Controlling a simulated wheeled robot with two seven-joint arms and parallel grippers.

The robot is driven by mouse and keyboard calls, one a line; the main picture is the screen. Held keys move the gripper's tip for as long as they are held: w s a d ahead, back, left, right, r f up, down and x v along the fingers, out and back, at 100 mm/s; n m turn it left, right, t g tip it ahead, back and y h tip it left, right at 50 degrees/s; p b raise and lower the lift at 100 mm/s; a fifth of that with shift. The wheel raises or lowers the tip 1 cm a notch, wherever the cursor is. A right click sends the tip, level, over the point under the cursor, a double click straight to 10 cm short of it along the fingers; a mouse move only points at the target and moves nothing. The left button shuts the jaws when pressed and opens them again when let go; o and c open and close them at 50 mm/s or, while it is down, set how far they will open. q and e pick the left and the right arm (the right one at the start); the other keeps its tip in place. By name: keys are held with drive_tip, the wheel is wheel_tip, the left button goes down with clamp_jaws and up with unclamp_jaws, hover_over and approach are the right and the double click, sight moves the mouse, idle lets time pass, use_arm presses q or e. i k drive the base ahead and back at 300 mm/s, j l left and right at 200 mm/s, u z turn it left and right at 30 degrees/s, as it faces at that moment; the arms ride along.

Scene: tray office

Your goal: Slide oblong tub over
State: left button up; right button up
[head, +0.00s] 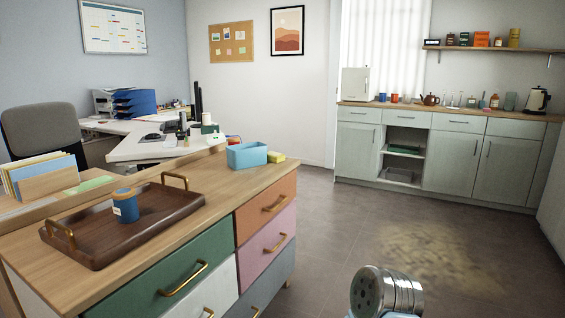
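A light blue oblong tub (247,155) stands upright on the wooden top of a drawer cabinet (200,205), near its far right end. Its open top shows, but its inside is mostly hidden by its near wall. Neither of my grippers is in view, so nothing is seen touching the tub.
A yellow sponge-like block (276,157) lies just right of the tub. A brown tray (160,232) with brass handles holds a blue jar (125,206), nearer on the cabinet. Bare wood lies between tray and tub.

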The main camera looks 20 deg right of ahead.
sight(241, 157)
drive_tip(key=j+z, duration=0.25)
drive_tip(key=k+j+z, duration=0.1)
drive_tip(key=j+z, duration=0.15)
drive_tip(key=i+l+z, duration=0.15)
drive_tip(key=z, duration=0.3)
drive_tip(key=i+z, duration=0.25)
drive_tip(key=z, duration=0.25)
drive_tip(key=i, duration=3.35)
drive_tip(key=i+l+u, duration=0.1)
drive_tip(key=i, duration=1.55)
drive_tip(key=i+u, duration=0.1)
drive_tip(key=u, duration=0.85)
drive_tip(key=i+l+u, duration=0.1)
drive_tip(key=u, duration=0.4)
drive_tip(key=l+u, duration=0.1)
drive_tip(key=u, duration=0.35)
drive_tip(key=i+l+u, duration=0.1)
drive_tip(key=u, duration=0.4)
